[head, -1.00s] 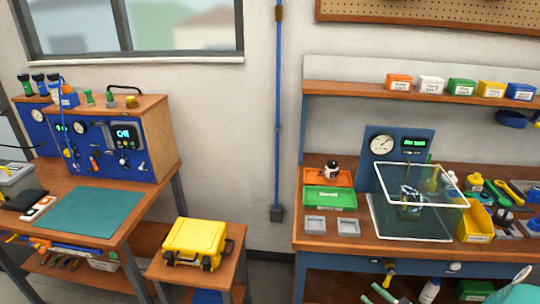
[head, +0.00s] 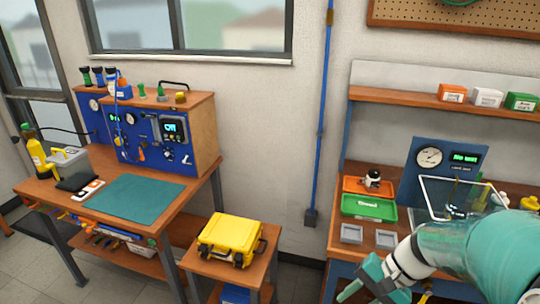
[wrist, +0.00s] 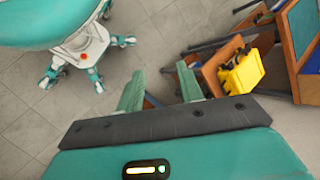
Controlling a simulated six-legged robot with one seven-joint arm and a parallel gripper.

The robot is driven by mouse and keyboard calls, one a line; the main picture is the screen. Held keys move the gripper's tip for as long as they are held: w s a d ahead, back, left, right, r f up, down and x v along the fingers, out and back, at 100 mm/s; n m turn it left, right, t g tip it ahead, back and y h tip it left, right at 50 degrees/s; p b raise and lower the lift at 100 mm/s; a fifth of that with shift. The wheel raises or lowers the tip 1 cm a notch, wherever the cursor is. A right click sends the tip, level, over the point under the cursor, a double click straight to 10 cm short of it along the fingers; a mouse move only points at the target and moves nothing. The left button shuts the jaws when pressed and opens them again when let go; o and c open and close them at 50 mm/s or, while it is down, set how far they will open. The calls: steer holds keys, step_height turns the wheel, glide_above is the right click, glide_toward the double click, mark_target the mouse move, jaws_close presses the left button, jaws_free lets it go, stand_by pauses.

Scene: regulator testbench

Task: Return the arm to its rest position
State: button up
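My gripper (wrist: 158,80) shows in the wrist view with its two teal fingers apart and nothing between them. Beyond the fingers are the grey tiled floor and the wooden stand. In the head view my teal and white arm comes in at the lower right, in front of the right bench (head: 385,249). There it hides part of the clear tank (head: 455,192) and the bench's front.
A yellow case (head: 231,238) sits on a small wooden stand between the benches; it also shows in the wrist view (wrist: 243,72). The left bench carries a blue test panel (head: 150,140) and a green mat (head: 138,198). Trays (head: 369,207) lie on the right bench. Floor at lower left is open.

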steer(key=s+a+r+n+t+h, duration=0.1)
steer(key=s+r+n+t+h, duration=0.2)
steer(key=r, duration=0.3)
steer(key=s+a+r+n+t+h, duration=0.1)
steer(key=s+r+n+t+h, duration=0.1)
steer(key=r, duration=0.4)
steer(key=shift+s+a+r+n+t+h, duration=0.25)
steer(key=shift+s+a+n+t+h, duration=0.25)
steer(key=shift+n+h, duration=0.6)
